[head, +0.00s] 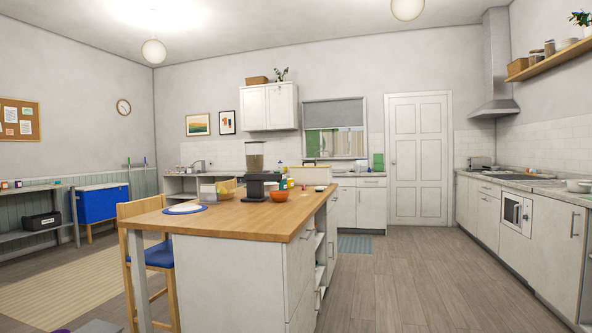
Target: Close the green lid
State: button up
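A small green upright panel (378,161) stands at the back counter, right of the window and left of the white door. It is too small and far off for me to tell whether it is the green lid or what it is joined to. Another dark green patch (312,143) shows at the window's left side; I cannot tell if it is indoors or outside. My gripper is not in view.
A wood-topped island (240,218) fills the middle, with a grinder-like machine (256,170), an orange bowl (280,195) and a plate (185,208) on it. A chair (145,250) stands at its left. The floor (410,280) to its right is clear.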

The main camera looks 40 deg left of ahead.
aim_at(379, 158)
jog(key=u, duration=0.6)
jog(key=i, duration=10.2)
